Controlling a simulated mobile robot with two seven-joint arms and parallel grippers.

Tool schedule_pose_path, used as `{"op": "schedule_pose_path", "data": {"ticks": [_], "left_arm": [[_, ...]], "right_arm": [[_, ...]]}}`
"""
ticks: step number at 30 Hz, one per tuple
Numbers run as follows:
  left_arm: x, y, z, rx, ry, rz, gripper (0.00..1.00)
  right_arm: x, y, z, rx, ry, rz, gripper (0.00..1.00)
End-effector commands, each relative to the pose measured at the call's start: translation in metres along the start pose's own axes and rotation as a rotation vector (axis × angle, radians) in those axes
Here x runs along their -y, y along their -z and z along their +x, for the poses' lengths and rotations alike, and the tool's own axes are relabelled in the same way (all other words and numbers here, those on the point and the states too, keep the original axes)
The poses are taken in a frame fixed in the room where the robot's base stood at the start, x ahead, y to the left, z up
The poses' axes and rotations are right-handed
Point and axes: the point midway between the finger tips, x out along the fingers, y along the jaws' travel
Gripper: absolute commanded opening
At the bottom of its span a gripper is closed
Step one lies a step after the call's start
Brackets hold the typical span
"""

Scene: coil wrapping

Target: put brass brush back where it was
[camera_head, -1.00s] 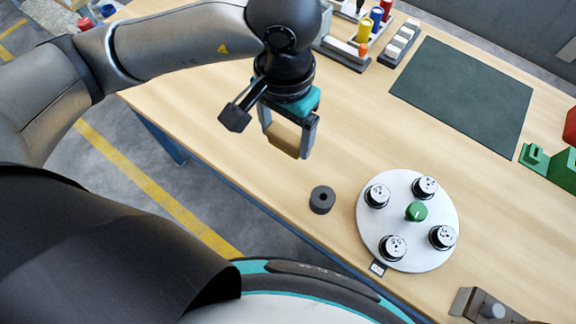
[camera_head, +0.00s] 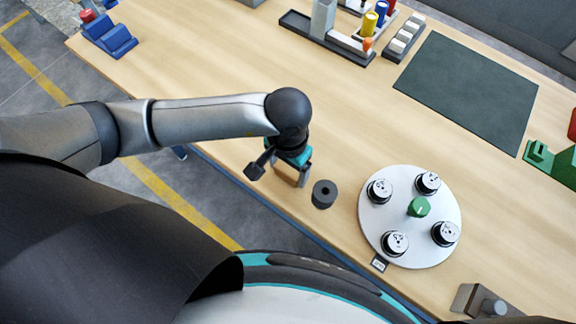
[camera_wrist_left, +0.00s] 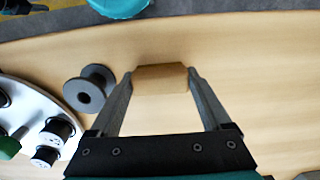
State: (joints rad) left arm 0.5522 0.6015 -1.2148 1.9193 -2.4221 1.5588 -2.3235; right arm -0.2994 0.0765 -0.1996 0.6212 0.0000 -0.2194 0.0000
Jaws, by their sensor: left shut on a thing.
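The brass brush shows as a small tan-brown block (camera_head: 286,173), also in the left wrist view (camera_wrist_left: 161,79). My left gripper (camera_head: 291,178) is shut on it, one finger on each side; the fingers also show in the left wrist view (camera_wrist_left: 160,88). The brush is near the front edge of the table, left of a dark spool. I cannot tell whether it touches the tabletop. Its bristles are not visible. My right gripper is not in view.
The dark spool (camera_head: 323,194) stands close by, with a white round turntable (camera_head: 412,245) carrying several capped pieces to its right. A dark mat (camera_head: 468,90), a tool tray (camera_head: 340,42) and a blue holder (camera_head: 108,36) stand farther back. The wood between is clear.

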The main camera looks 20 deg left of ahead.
Motion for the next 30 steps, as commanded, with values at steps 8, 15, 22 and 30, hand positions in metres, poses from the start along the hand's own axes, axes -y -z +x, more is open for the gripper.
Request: {"op": "schedule_pose_path", "data": {"ticks": [8, 15, 22, 30], "left_arm": [[0.0, 0.001, 0.001, -0.002, 0.0, 0.0, 0.37], [0.0, 0.001, 0.002, -0.001, -0.001, -0.001, 1.0], [0.0, 0.0, 0.002, -0.001, -0.001, -0.001, 1.0], [0.0, 0.002, -0.024, -0.007, -0.002, 0.002, 1.0]], "right_arm": [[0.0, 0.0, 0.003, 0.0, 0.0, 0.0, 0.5], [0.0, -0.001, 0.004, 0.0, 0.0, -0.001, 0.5], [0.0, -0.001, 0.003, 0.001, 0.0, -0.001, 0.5], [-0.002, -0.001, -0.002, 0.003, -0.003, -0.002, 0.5]]}}
